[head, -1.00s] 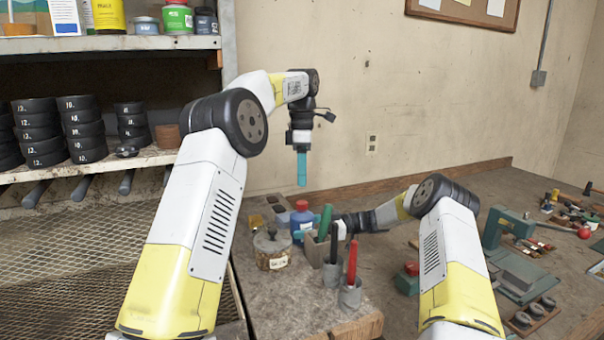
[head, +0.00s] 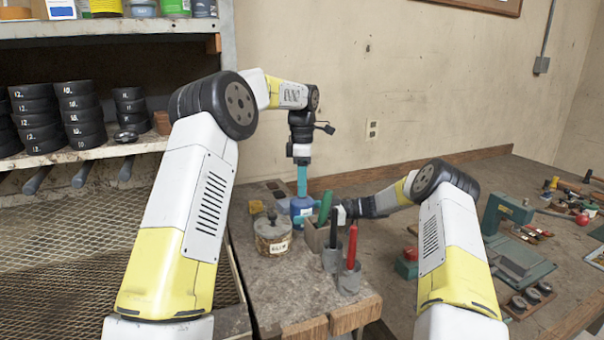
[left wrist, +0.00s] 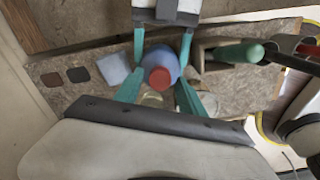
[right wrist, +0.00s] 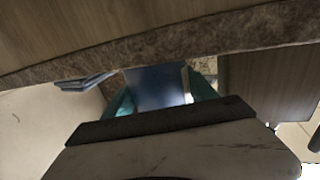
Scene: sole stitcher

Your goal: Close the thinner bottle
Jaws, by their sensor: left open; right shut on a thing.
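The thinner bottle (head: 301,207) is blue and stands upright near the back of the bench. In the left wrist view, the bottle (left wrist: 176,64) has a red cap (left wrist: 160,77) on its top. My right gripper (head: 314,219) is shut on the bottle's body from the right; its fingers also show in the left wrist view. The blue body (right wrist: 155,87) fills the space between the fingers in the right wrist view. My left gripper (head: 302,190) points down from above, open, with its fingers (left wrist: 158,90) on either side of the cap. Contact with the cap cannot be told.
A green machine (head: 505,215) sits far right.

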